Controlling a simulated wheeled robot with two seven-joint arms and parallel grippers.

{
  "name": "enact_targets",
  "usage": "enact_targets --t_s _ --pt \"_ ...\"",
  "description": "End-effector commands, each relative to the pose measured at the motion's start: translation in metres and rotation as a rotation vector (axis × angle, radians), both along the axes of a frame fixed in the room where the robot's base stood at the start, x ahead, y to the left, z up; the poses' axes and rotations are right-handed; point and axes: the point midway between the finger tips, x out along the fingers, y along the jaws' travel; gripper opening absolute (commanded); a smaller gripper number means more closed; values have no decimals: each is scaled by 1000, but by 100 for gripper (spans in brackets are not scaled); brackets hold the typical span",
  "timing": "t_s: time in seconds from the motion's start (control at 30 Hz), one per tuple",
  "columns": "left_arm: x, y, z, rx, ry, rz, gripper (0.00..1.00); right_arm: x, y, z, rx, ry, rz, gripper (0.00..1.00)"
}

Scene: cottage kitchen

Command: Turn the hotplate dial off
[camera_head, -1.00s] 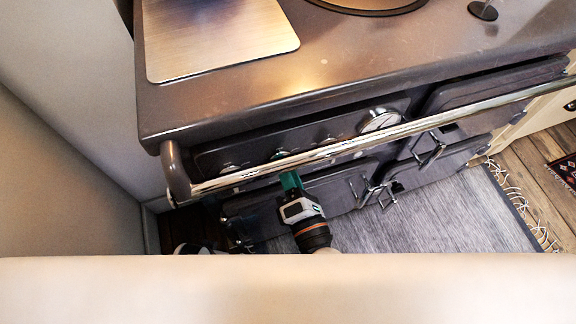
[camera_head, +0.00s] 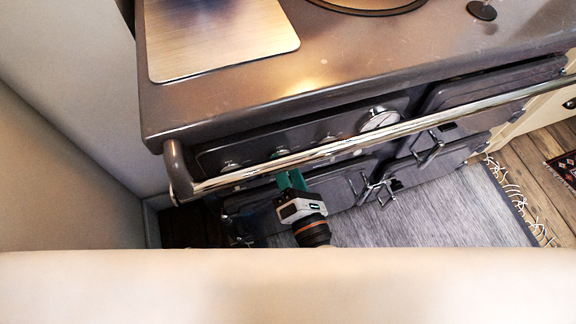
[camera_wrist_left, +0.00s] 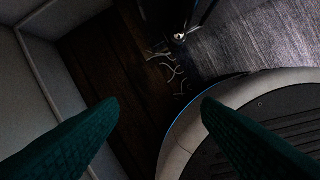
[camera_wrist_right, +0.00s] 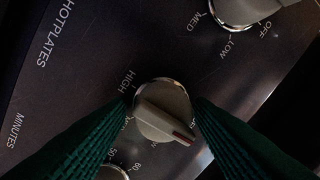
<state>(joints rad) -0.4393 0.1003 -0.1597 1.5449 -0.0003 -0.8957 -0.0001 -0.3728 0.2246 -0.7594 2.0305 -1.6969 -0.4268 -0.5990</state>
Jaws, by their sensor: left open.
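In the right wrist view a grey dial (camera_wrist_right: 163,112) with a red-marked bar sits between my right gripper's green fingers (camera_wrist_right: 163,101). HIGH is printed at its upper left and the mark points to the lower right; the label there is partly hidden. The fingertips flank the dial's edges; I cannot tell whether they press on it. In the head view my right gripper (camera_head: 291,180) is at the stove front, below the chrome rail, by the middle dial (camera_head: 281,153). My left gripper (camera_wrist_left: 160,102) is open and empty above the floor in the left wrist view.
The chrome rail (camera_head: 340,146) runs across in front of the dials. Another dial (camera_wrist_right: 245,10) with MED, LOW and OFF is close by in the right wrist view. The HOTPLATES label (camera_wrist_right: 48,32) is on the panel. A pale wall (camera_head: 75,120) stands at the left.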

Motion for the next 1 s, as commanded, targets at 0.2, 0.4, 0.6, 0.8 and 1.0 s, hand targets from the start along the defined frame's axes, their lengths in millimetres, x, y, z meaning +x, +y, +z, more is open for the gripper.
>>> enact_targets --t_s 0.2,0.4,0.6,0.8,1.0 --pt "0 0 0 0 0 0 59 1 -1 2 2 -3 -3 59" --pt "-1 0 -2 1 6 0 59 -3 -3 1 2 -3 -3 59" --pt "15 -3 28 -5 -22 3 59 -32 -13 -4 0 -1 -2 59" --pt "26 -4 65 -5 -42 7 59 -72 -27 -6 0 1 1 59" --pt "29 -4 92 -6 -53 10 59 -101 -37 -6 0 0 0 59"
